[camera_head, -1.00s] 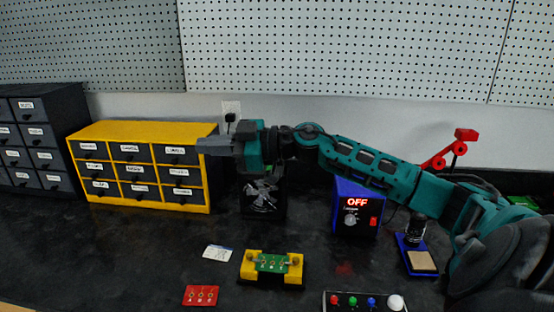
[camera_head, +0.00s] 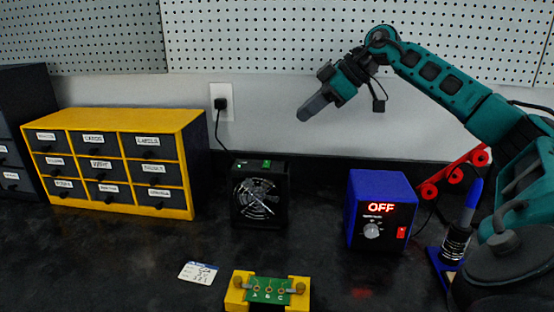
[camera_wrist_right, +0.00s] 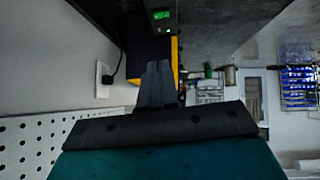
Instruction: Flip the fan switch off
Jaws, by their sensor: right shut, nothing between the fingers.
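The black fan (camera_head: 259,197) stands upright on the dark bench in the head view, its round grille facing me. A small green-lit switch (camera_head: 267,163) sits on its top; its on or off position is too small to tell. The green switch (camera_wrist_right: 161,15) also shows at the top of the right wrist view. My right gripper (camera_head: 303,116) is shut and empty, up in the air to the right of and above the fan, apart from it, pointing down-left. Its fingers show in the right wrist view (camera_wrist_right: 157,72). My left gripper is out of view.
A yellow drawer cabinet (camera_head: 60,118) stands left of the fan. A blue power supply (camera_head: 380,185) reading OFF stands to its right, then a soldering iron stand (camera_head: 455,243). A wall outlet (camera_head: 221,103) with a plugged cord is behind. A green board in a yellow holder (camera_head: 300,292) is in front.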

